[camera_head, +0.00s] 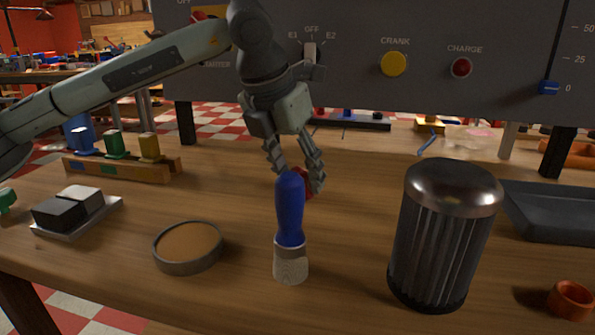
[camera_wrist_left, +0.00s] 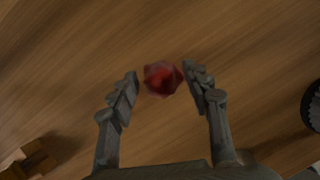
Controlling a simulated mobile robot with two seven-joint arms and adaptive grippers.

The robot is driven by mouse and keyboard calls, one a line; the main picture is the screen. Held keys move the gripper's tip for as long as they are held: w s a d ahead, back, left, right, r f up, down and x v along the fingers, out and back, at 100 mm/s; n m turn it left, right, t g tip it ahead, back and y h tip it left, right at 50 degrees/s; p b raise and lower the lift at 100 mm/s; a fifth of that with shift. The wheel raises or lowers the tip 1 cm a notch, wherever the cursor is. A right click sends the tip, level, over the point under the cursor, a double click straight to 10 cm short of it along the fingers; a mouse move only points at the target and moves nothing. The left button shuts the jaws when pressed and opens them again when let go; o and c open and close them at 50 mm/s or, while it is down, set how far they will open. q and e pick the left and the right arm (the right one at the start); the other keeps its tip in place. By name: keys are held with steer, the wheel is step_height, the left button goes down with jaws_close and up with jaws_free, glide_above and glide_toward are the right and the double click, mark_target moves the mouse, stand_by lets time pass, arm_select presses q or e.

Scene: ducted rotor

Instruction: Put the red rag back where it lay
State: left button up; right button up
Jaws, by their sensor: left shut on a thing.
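The red rag (camera_wrist_left: 163,78) is a small crumpled lump between the fingertips of my left gripper (camera_wrist_left: 161,82) in the left wrist view. In the head view my left gripper (camera_head: 297,178) points down over the middle of the table, shut on the rag (camera_head: 305,181). The rag is partly hidden there behind the blue handle of a brush (camera_head: 289,208). I cannot tell exactly how high the rag is above the wood. My right gripper is not in view.
The brush stands bristles down in front of my left gripper. A dark ribbed canister (camera_head: 442,240) stands to the right, a shallow round dish (camera_head: 188,262) to the left. A grey tray (camera_head: 555,222) and orange cup (camera_head: 571,300) are far right. A wooden rack (camera_head: 120,173) is at left.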

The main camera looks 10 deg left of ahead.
arm_select(q)
steer(key=o, duration=1.2)
steer(key=shift+f, duration=0.1)
steer(key=shift+o, duration=0.2)
steer(key=v, duration=1.2)
